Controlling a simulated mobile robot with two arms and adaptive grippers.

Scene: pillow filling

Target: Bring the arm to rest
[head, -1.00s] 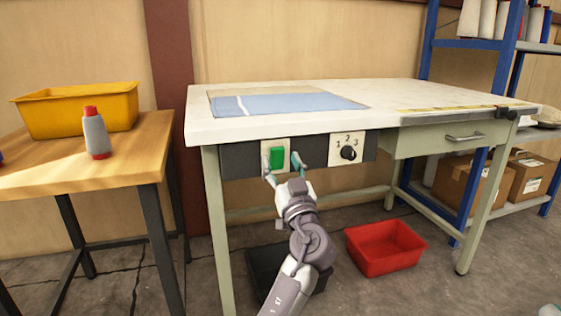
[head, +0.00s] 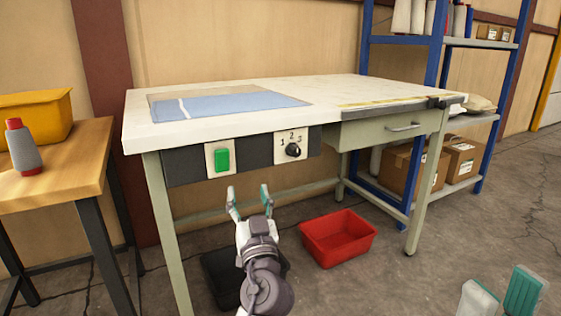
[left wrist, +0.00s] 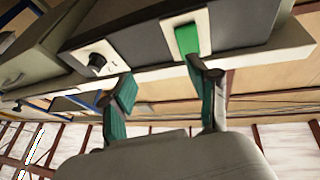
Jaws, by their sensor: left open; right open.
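My left gripper (head: 249,203) is open and empty in the head view. It is in front of and below the dark control panel of the white-topped workbench (head: 330,88), apart from it. The green button (head: 222,159) and the black rotary dial (head: 293,150) are on that panel. In the left wrist view, the open fingers (left wrist: 165,85) point up toward the panel, with the green button (left wrist: 187,40) beyond one fingertip and the dial (left wrist: 97,60) to the left. My right gripper (head: 503,292) is partly in view at the bottom right corner, open and empty.
A red bin (head: 338,238) and a black box (head: 222,276) are on the floor under the bench. A wooden table (head: 70,160) at left holds a yellow bin (head: 38,115) and a grey bottle (head: 22,150). Blue shelving (head: 445,60) stands at right. Floor at right is clear.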

